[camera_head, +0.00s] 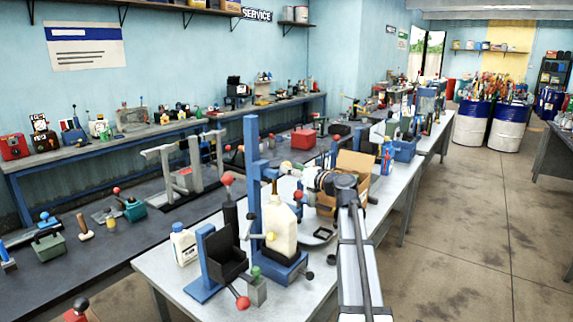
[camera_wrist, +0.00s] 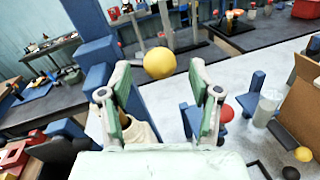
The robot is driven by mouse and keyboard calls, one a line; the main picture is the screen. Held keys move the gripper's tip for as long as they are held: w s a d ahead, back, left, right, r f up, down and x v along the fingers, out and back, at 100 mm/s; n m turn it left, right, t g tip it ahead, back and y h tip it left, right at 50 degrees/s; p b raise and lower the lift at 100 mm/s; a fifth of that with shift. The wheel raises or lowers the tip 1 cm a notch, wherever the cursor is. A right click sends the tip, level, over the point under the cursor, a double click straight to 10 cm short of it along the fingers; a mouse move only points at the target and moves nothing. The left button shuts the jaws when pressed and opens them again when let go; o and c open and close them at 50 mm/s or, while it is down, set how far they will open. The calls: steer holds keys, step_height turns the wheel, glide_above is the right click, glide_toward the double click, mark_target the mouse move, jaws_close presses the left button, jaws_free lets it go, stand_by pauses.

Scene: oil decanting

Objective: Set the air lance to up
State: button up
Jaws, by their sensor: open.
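My gripper (camera_head: 292,169) is beside the tall blue column (camera_head: 252,185) of a bench stand, above a cream jug (camera_head: 280,228). In the wrist view my gripper (camera_wrist: 159,72) has its two green-lined fingers apart. A yellow ball knob (camera_wrist: 159,62) appears between the fingertips, with visible space on both sides; contact is not visible. The blue column (camera_wrist: 95,50) is left of the fingers, and part of the jug (camera_wrist: 143,131) shows below them. No label marks the air lance, and the knob's lever is hidden.
A red ball (camera_head: 227,178) on a black post, a black holder on a blue bracket (camera_head: 207,284) and a white bottle (camera_head: 183,244) stand left of the jug. The floor (camera_head: 470,230) at right is clear.

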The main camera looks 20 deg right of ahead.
steer(key=shift+x, duration=1.75)
jaws_close()
step_height(320, 180, up, 10)
steer(key=p, duration=0.7)
steer(key=shift+f, duration=0.2)
steer(key=shift+w, duration=0.1)
jaws_free()
steer(key=shift+f, duration=0.1)
